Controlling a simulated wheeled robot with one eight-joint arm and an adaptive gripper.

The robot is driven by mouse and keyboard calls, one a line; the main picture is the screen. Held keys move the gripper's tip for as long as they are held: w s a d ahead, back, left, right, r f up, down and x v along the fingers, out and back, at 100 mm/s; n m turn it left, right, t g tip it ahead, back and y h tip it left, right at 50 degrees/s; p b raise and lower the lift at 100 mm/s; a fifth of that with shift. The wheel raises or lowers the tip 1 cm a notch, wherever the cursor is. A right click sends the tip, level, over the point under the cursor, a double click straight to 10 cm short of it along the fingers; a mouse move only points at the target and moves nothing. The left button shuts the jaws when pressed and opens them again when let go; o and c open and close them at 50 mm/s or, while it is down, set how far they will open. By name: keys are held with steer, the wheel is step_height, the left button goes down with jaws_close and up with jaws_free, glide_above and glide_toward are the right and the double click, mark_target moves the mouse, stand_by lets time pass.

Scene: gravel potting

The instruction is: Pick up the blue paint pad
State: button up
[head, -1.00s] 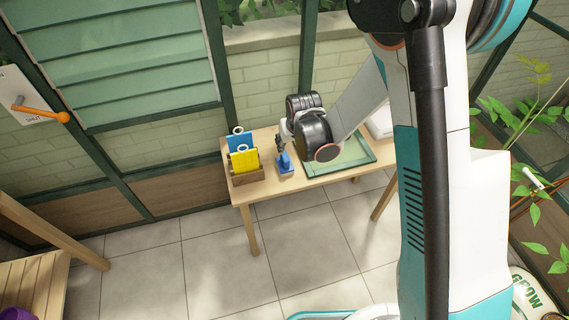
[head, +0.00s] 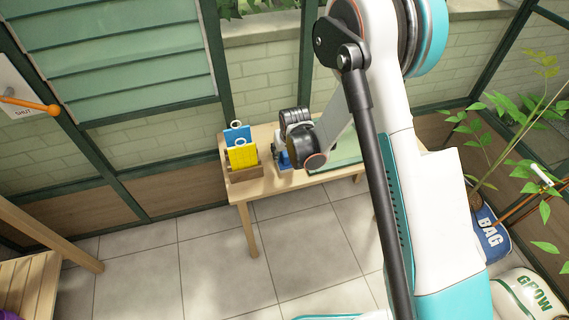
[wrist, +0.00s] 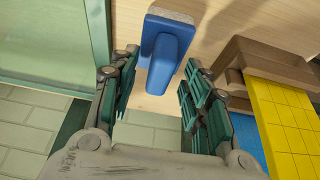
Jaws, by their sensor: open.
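The blue paint pad (wrist: 168,50) lies on the wooden table, with its raised blue handle toward the wrist camera and a pale, rough strip along one edge. In the wrist view my gripper (wrist: 160,68) is open, with one finger on each side of the handle. Both fingers appear apart from it, and the depth between them and the pad is hard to judge. In the head view the pad (head: 283,160) is partly hidden behind my wrist, and my fingers are mostly hidden there.
A wooden rack (head: 246,176) with a yellow panel (head: 243,156) and a blue panel (head: 237,137) stands close left of the pad. The table's front edge (head: 265,195) is clear. The brick wall is behind.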

steer(key=shift+w+f, duration=0.25)
steer(key=shift+f, duration=0.35)
steer(key=shift+r, duration=0.1)
jaws_close()
steer(key=shift+r, duration=0.1)
step_height(320, 180, up, 20)
steer(key=p, duration=0.7)
steer(key=c, duration=0.8)
jaws_free()
steer(key=shift+c, duration=1.1)
